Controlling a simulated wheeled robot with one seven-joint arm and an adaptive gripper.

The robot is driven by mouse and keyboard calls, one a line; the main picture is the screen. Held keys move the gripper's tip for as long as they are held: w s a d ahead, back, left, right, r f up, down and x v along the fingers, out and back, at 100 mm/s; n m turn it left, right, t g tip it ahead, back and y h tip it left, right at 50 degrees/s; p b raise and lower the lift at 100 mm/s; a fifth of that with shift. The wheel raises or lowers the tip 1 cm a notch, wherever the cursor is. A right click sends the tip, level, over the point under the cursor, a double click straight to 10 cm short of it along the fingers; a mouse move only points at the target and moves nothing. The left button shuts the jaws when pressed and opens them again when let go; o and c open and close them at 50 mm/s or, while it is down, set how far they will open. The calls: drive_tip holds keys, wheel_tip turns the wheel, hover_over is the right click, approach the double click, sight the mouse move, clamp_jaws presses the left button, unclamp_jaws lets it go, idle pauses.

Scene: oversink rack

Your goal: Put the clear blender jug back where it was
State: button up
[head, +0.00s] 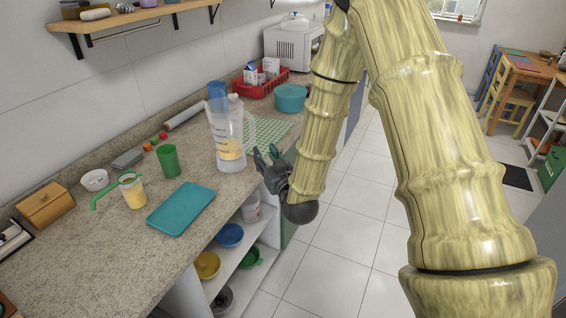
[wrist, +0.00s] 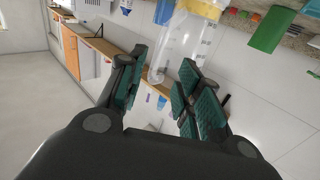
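The clear blender jug (head: 230,150) stands upright on the granite counter near its front edge. It is see-through, with a pale yellow part low down and a white base. My gripper (head: 265,154) is just right of the jug, off the counter's front edge, with its fingers pointing toward the jug. In the wrist view the gripper (wrist: 164,58) has its fingers spread, with nothing clearly held between them. The jug (wrist: 182,45) shows there beyond the fingertips, tilted in the picture, and partly cut off at the top. I cannot tell whether a finger touches it.
A teal tray (head: 181,209), a green cup (head: 168,161) and a yellow-filled jar (head: 134,195) stand left of the jug. A green mat (head: 268,131), teal pot (head: 291,98) and red rack (head: 262,88) lie beyond. Open shelves below hold bowls (head: 230,235).

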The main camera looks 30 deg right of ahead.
drive_tip(key=s+a+f+g, duration=0.1)
drive_tip(key=s+f+g, duration=0.3)
drive_tip(key=f, duration=0.5)
drive_tip(key=s+a+f+g, duration=0.2)
drive_tip(key=s+f, duration=0.5)
drive_tip(key=f, duration=0.1)
drive_tip(key=s+a+f+g, duration=0.1)
drive_tip(key=s+f+g, duration=0.3)
drive_tip(key=f, duration=0.5)
drive_tip(key=s+a+f+g, duration=0.1)
drive_tip(key=s+f+g, duration=0.3)
drive_tip(key=s, duration=1.1)
drive_tip(key=s+a+f+g, duration=0.1)
drive_tip(key=s+f+g, duration=0.3)
drive_tip(key=s+f, duration=0.4)
drive_tip(key=s, duration=0.6)
drive_tip(key=shift+s+f+y, duration=0.3)
drive_tip(key=shift+s+f, duration=0.1)
